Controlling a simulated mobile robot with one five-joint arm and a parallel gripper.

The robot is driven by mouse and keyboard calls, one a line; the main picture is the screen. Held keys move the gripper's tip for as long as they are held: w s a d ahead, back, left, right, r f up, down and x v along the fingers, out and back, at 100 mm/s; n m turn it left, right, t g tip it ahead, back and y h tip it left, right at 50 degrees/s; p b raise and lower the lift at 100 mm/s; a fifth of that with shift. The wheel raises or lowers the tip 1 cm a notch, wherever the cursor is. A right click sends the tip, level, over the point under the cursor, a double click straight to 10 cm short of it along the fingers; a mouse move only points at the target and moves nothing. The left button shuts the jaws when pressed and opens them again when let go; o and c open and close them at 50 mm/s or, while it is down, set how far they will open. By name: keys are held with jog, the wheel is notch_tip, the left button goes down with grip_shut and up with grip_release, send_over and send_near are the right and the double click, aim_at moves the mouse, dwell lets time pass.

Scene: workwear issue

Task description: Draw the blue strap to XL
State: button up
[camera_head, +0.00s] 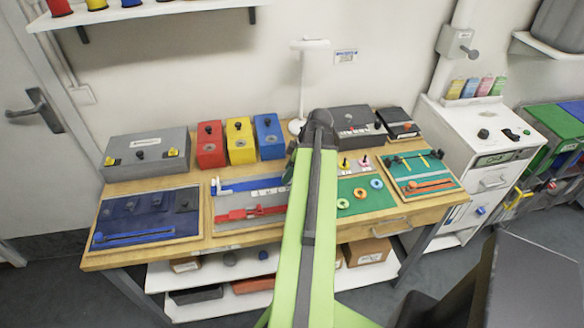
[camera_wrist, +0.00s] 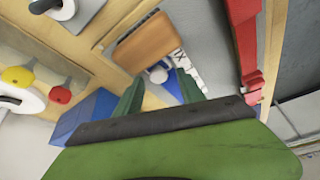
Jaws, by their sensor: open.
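The blue strap (camera_head: 262,184) lies along the back of a grey board (camera_head: 229,233) on the workbench, with a row of white size labels (camera_head: 268,191) in front of it. A white upright piece (camera_head: 216,187) stands at its left end. My arm hides the board's right end. In the wrist view, my gripper (camera_wrist: 160,78) is open, its dark green fingers apart. Beyond and between the fingertips show a small white piece and a bit of blue (camera_wrist: 172,88), close to labels (camera_wrist: 191,72). A letter like X shows on one; the full marking is unclear. I cannot tell whether anything touches the fingers.
A red strap (camera_head: 250,212) lies in front of the blue one. A brown block (camera_wrist: 150,40) lies just past the fingers. Red, yellow and blue boxes (camera_head: 240,141) stand behind. A navy board (camera_head: 146,217) is left, green boards (camera_head: 424,172) right.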

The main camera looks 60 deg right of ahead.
jog(key=shift+r, duration=0.1)
jog(key=p+v, duration=1.6)
jog(key=v, duration=0.1)
jog(key=shift+r, duration=0.15)
jog(key=shift+a, duration=0.1)
